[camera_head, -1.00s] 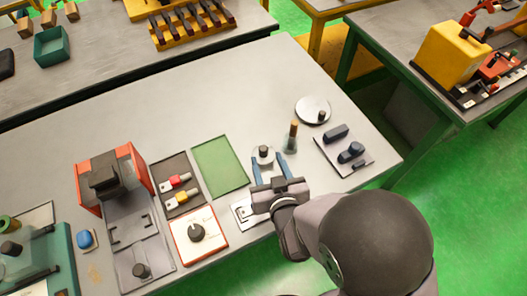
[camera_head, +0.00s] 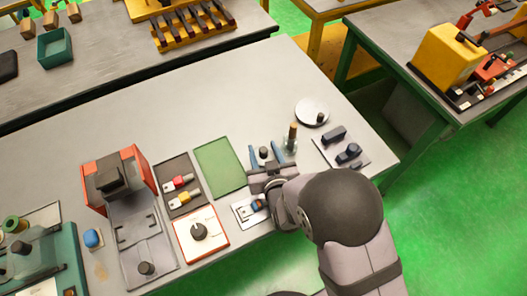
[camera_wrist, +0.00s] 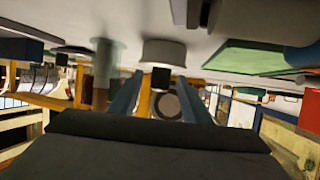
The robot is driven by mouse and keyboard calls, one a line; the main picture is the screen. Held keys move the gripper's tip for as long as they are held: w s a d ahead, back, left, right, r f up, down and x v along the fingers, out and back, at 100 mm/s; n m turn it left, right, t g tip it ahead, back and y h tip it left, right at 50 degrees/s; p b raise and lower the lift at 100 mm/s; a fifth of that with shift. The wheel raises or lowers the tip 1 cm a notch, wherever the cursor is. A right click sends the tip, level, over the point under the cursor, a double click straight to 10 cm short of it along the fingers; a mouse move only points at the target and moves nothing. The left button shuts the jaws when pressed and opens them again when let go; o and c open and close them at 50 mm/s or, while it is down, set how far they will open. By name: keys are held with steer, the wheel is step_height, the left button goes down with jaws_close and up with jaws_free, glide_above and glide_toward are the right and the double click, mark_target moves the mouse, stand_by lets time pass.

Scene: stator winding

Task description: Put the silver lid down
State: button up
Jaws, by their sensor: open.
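A small pale silver lid (camera_head: 263,161) with a black knob stands on the table, and it also shows in the wrist view (camera_wrist: 163,52), which is upside down. My gripper (camera_head: 266,152) is open, with its blue fingers apart on either side of the lid's knob. In the wrist view, my fingers (camera_wrist: 162,92) flank the knob with gaps, and I see no contact. The underside of the lid is hidden. A larger silver disc (camera_head: 307,106) with a black knob lies flat farther back on the right.
A brown-topped bottle (camera_head: 291,142) stands close right of my fingers. A tray with dark parts (camera_head: 357,161) lies to the right. A green mat (camera_head: 217,168) lies left. A white plate with a blue part (camera_head: 245,217) is in front. The table behind is clear.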

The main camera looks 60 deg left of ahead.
mark_target(263, 150)
jaws_close()
steer(key=shift+r, duration=0.15)
stand_by(0.4)
steer(key=shift+r+b, duration=1.15)
steer(key=shift+r, duration=3.65)
steer(key=s+f, duration=0.1)
steer(key=f, duration=0.1)
steer(key=f+b, duration=0.1)
steer(key=s+f, duration=0.1)
steer(key=f, duration=0.1)
steer(key=shift+s+a+f+b, duration=0.1)
steer(key=shift+s+f+b, duration=0.2)
steer(key=shift+s+b, duration=0.1)
steer(key=shift+s+a+f, duration=0.1)
steer(key=shift+a+f, duration=0.05)
steer(key=shift+a, duration=0.35)
steer(key=shift+s+a+f, duration=0.1)
steer(key=shift+a+f, duration=0.05)
steer(key=shift+a, duration=0.35)
steer(key=w+a+r+m+t+h+b, duration=0.1)
steer(key=w+a+r+m+t+h, duration=0.1)
steer(key=w+a+r+m+t, duration=0.2)
steer(key=shift+w+a+r+t, duration=0.25)
steer(key=shift+w+a+t, duration=0.15)
steer(key=shift+w+a, duration=1.55)
